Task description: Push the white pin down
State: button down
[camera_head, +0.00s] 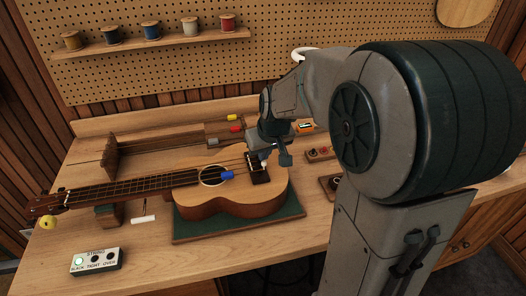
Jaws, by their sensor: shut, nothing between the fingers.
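The ukulele (234,197) lies on its back on a dark green mat (240,229), its neck to the left on a dark support (108,214). Its dark bridge (260,177) is near the right end of the body. My gripper (265,158) is shut and empty, pointing down at the bridge. A small pale spot shows beside the fingertips. I cannot tell whether it is the white pin, and I cannot tell whether my fingers touch anything there.
A blue piece (227,175) lies by the sound hole. A string meter (97,262) at the front left shows a green light at its left end. Red, yellow and grey pieces lie behind the ukulele. Small trays (320,154) stand at right. The front bench is mostly clear.

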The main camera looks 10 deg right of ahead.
notch_tip(320, 180, down, 2)
jog(key=b, duration=0.2)
jog(key=shift+f+b, duration=0.25)
jog(key=shift+b, duration=0.05)
jog(key=shift+s, duration=0.15)
jog(key=r, duration=0.1)
jog(key=w+r+p, duration=0.1)
jog(key=r, duration=0.1)
jog(key=r+p, duration=0.1)
jog(key=r, duration=0.1)
jog(key=shift+w+a, duration=0.1)
jog(key=shift+w, duration=0.2)
notch_tip(320, 180, up, 8)
send_over(267, 177)
jog(key=s+f+m, duration=0.1)
jog(key=s+f, duration=0.3)
jog(key=s, duration=0.5)
jog(key=s+f+g, duration=0.1)
jog(key=s+f, duration=0.3)
jog(key=s, duration=0.5)
jog(key=shift+s+f+m+h+b, duration=0.25)
jog(key=shift+f+m+h+b, duration=0.05)
jog(key=shift+f+m, duration=0.1)
